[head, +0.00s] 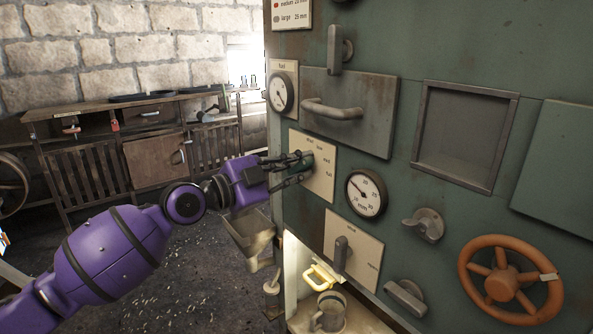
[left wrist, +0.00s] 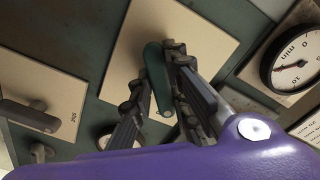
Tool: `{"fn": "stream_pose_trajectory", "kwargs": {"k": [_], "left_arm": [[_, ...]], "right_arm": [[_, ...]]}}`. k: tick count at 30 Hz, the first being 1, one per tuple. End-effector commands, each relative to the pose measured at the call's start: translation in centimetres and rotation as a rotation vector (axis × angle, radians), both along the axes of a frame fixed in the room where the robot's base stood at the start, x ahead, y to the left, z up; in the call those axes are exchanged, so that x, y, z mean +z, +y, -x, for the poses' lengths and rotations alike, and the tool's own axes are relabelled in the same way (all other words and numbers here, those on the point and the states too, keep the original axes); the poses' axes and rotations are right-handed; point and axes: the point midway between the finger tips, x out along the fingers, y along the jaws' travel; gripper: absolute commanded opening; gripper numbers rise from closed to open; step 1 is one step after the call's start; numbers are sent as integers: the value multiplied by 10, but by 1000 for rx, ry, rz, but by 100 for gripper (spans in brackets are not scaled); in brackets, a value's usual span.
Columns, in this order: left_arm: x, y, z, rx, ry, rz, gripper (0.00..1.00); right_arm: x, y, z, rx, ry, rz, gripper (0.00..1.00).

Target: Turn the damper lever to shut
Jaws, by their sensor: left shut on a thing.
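The damper lever (left wrist: 155,75) is a green bar on a cream plate (left wrist: 205,45) with small markings that are hard to read. In the head view the same plate (head: 320,181) is on the green panel, and my gripper mostly hides the lever. My left gripper (head: 303,168) reaches it from the left. In the left wrist view its dark fingers (left wrist: 158,100) are on either side of the lever, shut on it. My right gripper is not in view.
The green panel (head: 390,100) also carries a drawer handle (head: 332,109), a round gauge (head: 366,194), a second lever (head: 341,253) below, knobs and an orange wheel (head: 510,280). A metal chute (head: 250,238) juts out below my gripper. A wooden workbench (head: 100,150) stands behind.

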Motion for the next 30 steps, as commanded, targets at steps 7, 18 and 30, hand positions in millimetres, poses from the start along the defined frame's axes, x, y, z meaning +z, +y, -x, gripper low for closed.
{"fn": "stream_pose_trajectory", "kwargs": {"k": [7,18,30], "left_arm": [[-1,0,-1,3,179,135,0],[1,0,1,2,454,336,0],[1,-1,1,2,657,483,0]], "right_arm": [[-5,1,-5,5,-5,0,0],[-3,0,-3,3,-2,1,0],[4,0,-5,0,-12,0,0]]}}
